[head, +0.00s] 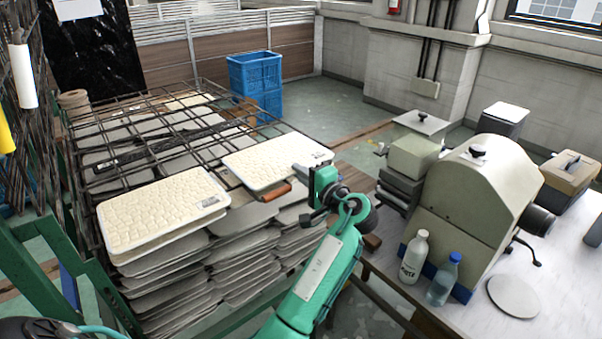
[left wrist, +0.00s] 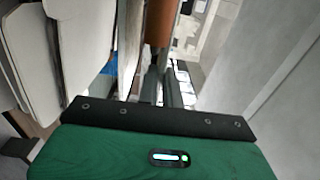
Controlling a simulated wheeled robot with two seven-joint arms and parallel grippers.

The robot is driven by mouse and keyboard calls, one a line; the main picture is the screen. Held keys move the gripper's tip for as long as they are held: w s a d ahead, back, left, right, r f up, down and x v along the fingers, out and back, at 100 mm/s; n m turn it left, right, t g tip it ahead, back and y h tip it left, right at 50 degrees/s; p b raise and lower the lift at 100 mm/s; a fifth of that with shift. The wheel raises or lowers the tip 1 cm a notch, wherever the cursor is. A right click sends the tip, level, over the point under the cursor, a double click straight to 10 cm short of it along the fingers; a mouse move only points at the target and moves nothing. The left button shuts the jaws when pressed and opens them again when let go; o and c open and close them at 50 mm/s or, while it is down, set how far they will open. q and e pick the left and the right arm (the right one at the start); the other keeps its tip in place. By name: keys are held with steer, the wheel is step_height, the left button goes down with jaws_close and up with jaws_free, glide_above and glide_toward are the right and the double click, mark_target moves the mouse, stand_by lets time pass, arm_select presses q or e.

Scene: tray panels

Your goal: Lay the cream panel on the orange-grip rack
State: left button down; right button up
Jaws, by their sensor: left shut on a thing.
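A cream panel (head: 268,158) with a stone-like pattern lies at the right side of the stacked sheets, nearly level. An orange grip (head: 273,191) shows just below its near edge. The rack under it is mostly hidden by the panel. My left gripper (head: 302,172) is at the panel's right near corner, shut on its edge; the exact contact is hard to see. In the left wrist view the orange grip (left wrist: 161,22) shows beyond my fingers (left wrist: 160,88). A second cream panel (head: 160,212) lies on the left stack. My right gripper is not in view.
Several grey sheets (head: 180,290) are piled beneath the panels, with a dark wire grid (head: 160,125) behind. To the right a bench (head: 540,265) holds a beige machine (head: 470,190) and two bottles (head: 413,258). A blue crate (head: 255,75) stands at the back.

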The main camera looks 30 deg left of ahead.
arm_select(q)
steer(key=c, duration=1.5)
jaws_free()
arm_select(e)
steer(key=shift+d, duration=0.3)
arm_select(q)
steer(key=shift+f+b, duration=0.3)
steer(key=shift+f, duration=0.1)
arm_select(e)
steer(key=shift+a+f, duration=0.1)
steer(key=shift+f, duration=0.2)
arm_select(q)
steer(key=shift+d, duration=0.15)
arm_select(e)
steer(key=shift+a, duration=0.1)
arm_select(q)
steer(key=v, duration=0.6)
steer(key=shift+s+d, duration=0.2)
steer(key=shift+d, duration=0.15)
